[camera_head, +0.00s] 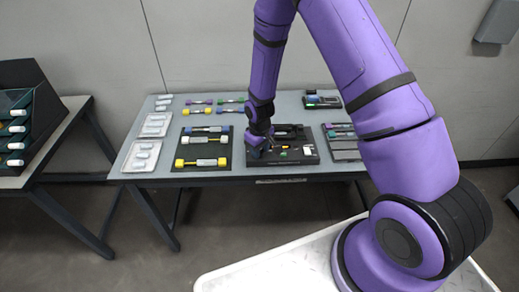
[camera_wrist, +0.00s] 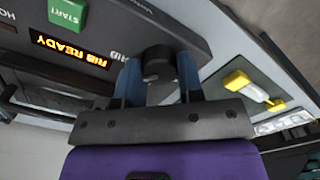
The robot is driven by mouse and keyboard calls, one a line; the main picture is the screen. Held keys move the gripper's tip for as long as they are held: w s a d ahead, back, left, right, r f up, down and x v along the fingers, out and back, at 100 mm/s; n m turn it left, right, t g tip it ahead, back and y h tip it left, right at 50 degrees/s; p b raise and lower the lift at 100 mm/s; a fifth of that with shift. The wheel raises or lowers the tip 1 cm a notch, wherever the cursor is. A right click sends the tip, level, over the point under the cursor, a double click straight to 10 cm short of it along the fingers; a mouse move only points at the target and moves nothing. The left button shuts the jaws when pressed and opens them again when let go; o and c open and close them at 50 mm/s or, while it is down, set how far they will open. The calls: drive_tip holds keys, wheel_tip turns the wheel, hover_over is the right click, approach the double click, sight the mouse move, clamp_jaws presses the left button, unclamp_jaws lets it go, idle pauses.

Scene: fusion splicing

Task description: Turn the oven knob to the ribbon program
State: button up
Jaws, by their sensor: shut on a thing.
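The oven (camera_head: 308,160) is a dark unit at the front of the table, seen small in the head view. In the wrist view its grey panel (camera_wrist: 100,32) fills the upper left. The dark round knob (camera_wrist: 157,60) sits between the blue fingers of my gripper (camera_wrist: 158,75), which is shut on it. In the head view my gripper (camera_head: 262,147) is at the oven's left part, its fingers hard to make out. An amber display (camera_wrist: 70,52) reads "RIB READY". A green START button (camera_wrist: 67,12) is beside it. The knob's pointer and some lettering are hidden or cut off.
A black mat (camera_head: 178,163) with yellow-ended holders lies left of the oven. White trays (camera_head: 142,156) are at the table's left end. A dark stacked unit (camera_head: 343,143) stands to the right. Colored holders lie behind. A separate rack (camera_head: 40,110) stands far left.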

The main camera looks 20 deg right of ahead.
drive_tip(key=shift+m, duration=1.6)
drive_tip(key=o, duration=0.9)
wheel_tip(320, 180, up, 11)
drive_tip(key=shift+f, duration=0.1)
